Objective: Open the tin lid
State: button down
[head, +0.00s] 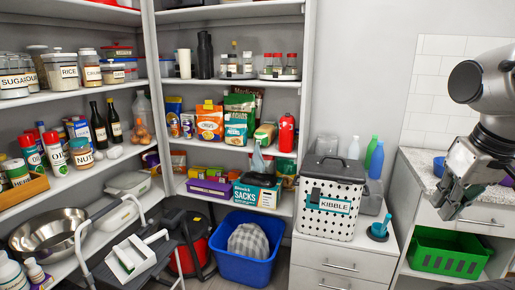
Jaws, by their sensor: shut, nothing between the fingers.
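The tin (338,222) is a white box with black dots and a teal label reading KIBBLE. It stands upright on a white drawer cabinet. Its dark grey lid (334,168) lies flat across the top and looks closed. A dark scoop-like piece (315,197) shows on its front, left of the label. My gripper (449,207) is at the right, pointing down, shut and empty. It is apart from the tin, in front of the counter area. The back of the tin and any hinge are hidden.
Bottles (376,160) and a grey container (369,201) stand behind and right of the tin. A small blue item (380,228) is at its right front. A green basket (447,252) sits below the counter. Stocked shelves (235,82) fill the left. A blue bin (240,263) stands on the floor.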

aim_at(342, 170)
jog(key=i+l, duration=0.2)
jog(key=i, duration=0.2)
jog(key=i+l, duration=0.2)
jog(key=i, duration=0.2)
jog(key=i+l, duration=0.2)
jog(key=i, duration=0.2)
